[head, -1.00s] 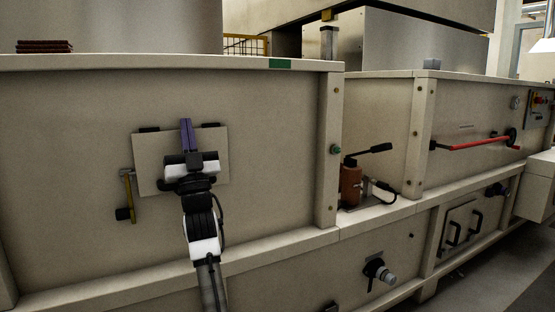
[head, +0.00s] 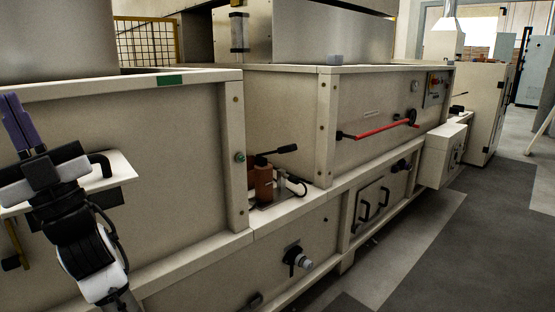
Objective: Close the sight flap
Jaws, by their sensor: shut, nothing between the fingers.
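The sight flap (head: 118,172) is a pale plate on the hopper wall at the left of the head view. It juts out from the wall like a shelf, with a bright upper face and a dark underside at its right end. A black handle-like loop (head: 104,163) shows on it. My gripper (head: 16,120) overlaps the flap at the far left, its purple fingers shut and pointing up. My wrist hides much of the flap. I cannot tell whether the gripper touches it. A yellow bar with a black knob (head: 11,263) hangs below, partly hidden.
A brown pump with a black lever (head: 264,182) stands on the ledge to the right. Beyond it are a red bar (head: 380,129), a black-handled hatch (head: 372,205) and a protruding box (head: 440,155). A valve knob (head: 297,260) sticks out low. Floor is clear at right.

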